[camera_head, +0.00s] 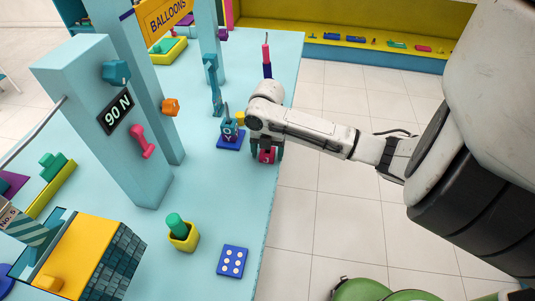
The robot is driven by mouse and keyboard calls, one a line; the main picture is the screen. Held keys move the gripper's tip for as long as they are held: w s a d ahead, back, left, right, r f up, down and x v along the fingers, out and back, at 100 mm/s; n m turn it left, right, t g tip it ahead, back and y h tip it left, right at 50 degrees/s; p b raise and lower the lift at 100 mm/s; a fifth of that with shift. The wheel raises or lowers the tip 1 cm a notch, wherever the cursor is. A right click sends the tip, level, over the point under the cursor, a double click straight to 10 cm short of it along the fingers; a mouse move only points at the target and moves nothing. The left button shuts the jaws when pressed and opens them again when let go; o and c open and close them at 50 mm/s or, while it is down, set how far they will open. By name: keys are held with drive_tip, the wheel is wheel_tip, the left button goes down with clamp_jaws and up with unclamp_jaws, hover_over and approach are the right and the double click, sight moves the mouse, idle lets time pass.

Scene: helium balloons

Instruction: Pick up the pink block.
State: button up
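The pink block (266,157), with a marking on its face, is near the right edge of the light-blue table. My gripper (267,152) reaches in from the right and points down over it. Its dark fingers are on either side of the block, close to its sides. The gripper body hides the block's top. I cannot tell whether the fingers press on the block, nor whether the block rests on the table.
A teal block (229,131) stands on a blue pad (231,144) just left of my gripper. A small yellow block (240,118) is behind it. A blue dotted tile (232,261) and a yellow pot (184,236) are nearer. Light-blue pillars stand left.

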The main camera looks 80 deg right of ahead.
drive_tip(key=c, duration=0.9)
drive_tip(key=shift+r, duration=0.15)
drive_tip(key=shift+c, duration=0.2)
drive_tip(key=shift+r, duration=0.2)
wheel_tip(320, 180, up, 2)
drive_tip(key=shift+r+b, duration=0.1)
drive_tip(key=shift+b, duration=0.65)
drive_tip(key=s+d+r+b, duration=0.2)
drive_tip(key=s+r+b, duration=0.1)
drive_tip(key=s+r, duration=0.7)
drive_tip(key=s, duration=0.3)
drive_tip(key=shift+s+d, duration=0.4)
drive_tip(key=shift+r, duration=0.1)
